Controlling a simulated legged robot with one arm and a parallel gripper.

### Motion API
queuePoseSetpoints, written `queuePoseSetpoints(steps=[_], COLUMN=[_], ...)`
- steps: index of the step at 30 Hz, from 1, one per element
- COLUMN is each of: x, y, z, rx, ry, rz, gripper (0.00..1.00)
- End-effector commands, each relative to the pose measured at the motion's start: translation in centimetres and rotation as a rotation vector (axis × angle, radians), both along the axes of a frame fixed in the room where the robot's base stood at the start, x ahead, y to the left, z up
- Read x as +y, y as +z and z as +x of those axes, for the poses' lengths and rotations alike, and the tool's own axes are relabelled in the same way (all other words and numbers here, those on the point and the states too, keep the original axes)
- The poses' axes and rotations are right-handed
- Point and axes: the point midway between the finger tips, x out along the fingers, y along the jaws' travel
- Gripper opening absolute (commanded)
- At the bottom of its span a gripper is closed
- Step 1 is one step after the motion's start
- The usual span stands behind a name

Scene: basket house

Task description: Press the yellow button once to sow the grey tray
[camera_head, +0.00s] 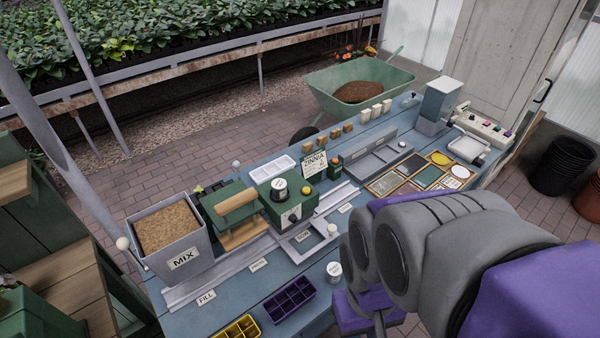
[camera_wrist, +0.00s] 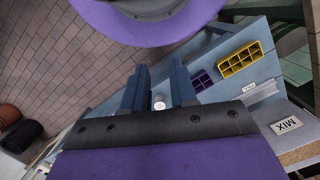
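The yellow button (camera_head: 306,190) is a small round knob on the front of the green seeder box (camera_head: 273,184), in the head view. A grey tray-like frame (camera_head: 318,246) lies below it by the SOW label; I cannot tell whether this is the grey tray itself. My gripper shows in the wrist view (camera_wrist: 160,84), with two dark blue fingers apart and nothing held between them. A small white-topped jar (camera_wrist: 158,103) shows through the gap, beyond the fingers. In the head view my arm covers the right foreground, and the fingertips cannot be made out.
The MIX bin (camera_head: 173,235) stands at the bench's left. Purple (camera_head: 287,300) and yellow (camera_head: 238,328) cell trays lie at the front edge, and a white jar (camera_head: 334,272) stands right of them. A ZINNIA sign (camera_head: 314,163) stands behind the seeder. A wheelbarrow (camera_head: 358,85) is beyond the bench.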

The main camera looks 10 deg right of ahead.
Motion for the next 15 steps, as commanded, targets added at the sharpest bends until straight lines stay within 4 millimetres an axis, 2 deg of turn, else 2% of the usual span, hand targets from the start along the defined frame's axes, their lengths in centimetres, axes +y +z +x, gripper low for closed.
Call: queuePoseSetpoints(steps=[1,8,15], x=[0.00,0.00,0.00], y=[0.00,0.00,0.00], z=[0.00,0.00,0.00], rx=[0.000,0.000,0.000], ry=[0.000,0.000,0.000], rz=[0.000,0.000,0.000], gripper=[0.22,0.00,0.00])
